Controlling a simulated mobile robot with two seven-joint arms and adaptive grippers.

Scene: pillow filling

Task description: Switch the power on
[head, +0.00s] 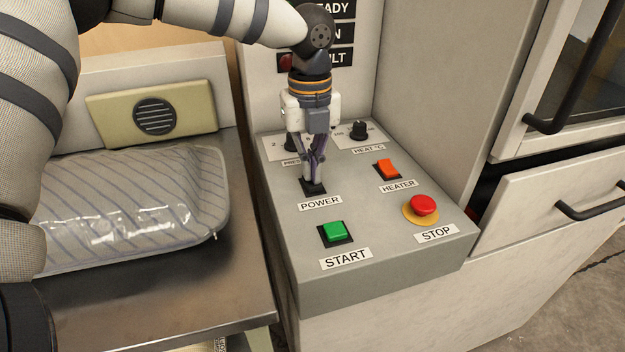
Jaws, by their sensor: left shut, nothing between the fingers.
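The power switch (313,188) sits on the sloped grey control panel (390,255), above its POWER label (320,203). My left gripper (315,178) points down with its fingers shut and empty. Its tips are right at the switch and hide most of it, so only the black base shows. I cannot tell whether the tips touch the switch or which way it is set. My right gripper is not in view.
An orange heater switch (387,168), a green start button (334,231) and a red stop button (423,205) share the panel. Behind are a heat knob (358,129) and a partly hidden pressure knob. A striped pillow in clear wrap (130,205) lies left on a metal table (170,305).

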